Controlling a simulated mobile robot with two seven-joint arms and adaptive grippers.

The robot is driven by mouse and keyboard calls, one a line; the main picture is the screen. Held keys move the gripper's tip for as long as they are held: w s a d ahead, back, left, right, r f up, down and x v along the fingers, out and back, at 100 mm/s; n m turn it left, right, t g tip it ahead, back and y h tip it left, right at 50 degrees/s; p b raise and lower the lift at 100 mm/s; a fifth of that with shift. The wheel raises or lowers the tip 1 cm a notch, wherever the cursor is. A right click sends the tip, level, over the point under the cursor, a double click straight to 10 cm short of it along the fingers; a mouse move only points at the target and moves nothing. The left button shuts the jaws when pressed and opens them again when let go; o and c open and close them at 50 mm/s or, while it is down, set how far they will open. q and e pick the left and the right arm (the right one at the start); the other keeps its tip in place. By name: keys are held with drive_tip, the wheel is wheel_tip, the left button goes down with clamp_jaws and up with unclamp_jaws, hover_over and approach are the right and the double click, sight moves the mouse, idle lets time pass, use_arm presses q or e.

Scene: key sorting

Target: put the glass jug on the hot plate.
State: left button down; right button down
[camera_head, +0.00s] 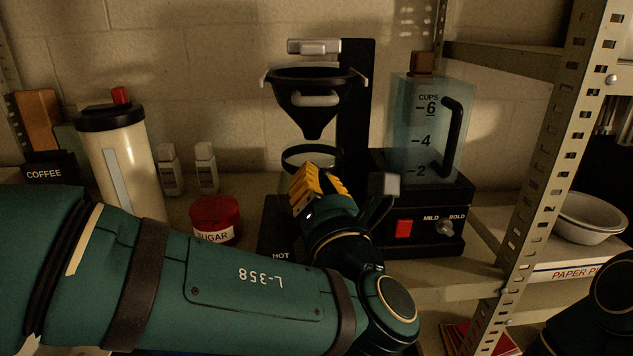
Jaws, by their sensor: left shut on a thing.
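The glass jug (312,156) shows as a dark rim and clear glass below the black filter cone (307,95) of the coffee maker. My left gripper (320,186), with yellow finger pads, is shut on the jug and covers most of it. The hot plate (277,240), a dark base marked "HOT", lies below and is partly hidden by my left arm. I cannot tell whether the jug's bottom touches the plate. My right arm shows at the lower right edge, but its gripper is out of view.
The water tank (420,125) and switch panel (425,228) stand to the right. A red sugar tub (215,215), two small shakers and a cream flask (122,165) stand left. A metal shelf post (555,150) rises right, with white bowls (588,215) beyond.

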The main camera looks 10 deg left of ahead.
use_arm(q)
drive_tip(key=shift+f, duration=0.15)
drive_tip(key=c, duration=1.1)
unclamp_jaws()
drive_tip(key=shift+c, duration=0.2)
drive_tip(key=shift+s, duration=0.15)
drive_tip(key=v, duration=1.1)
drive_tip(key=shift+s+d+b, duration=0.2)
drive_tip(key=shift+s+b, duration=0.1)
drive_tip(key=shift+b, duration=0.05)
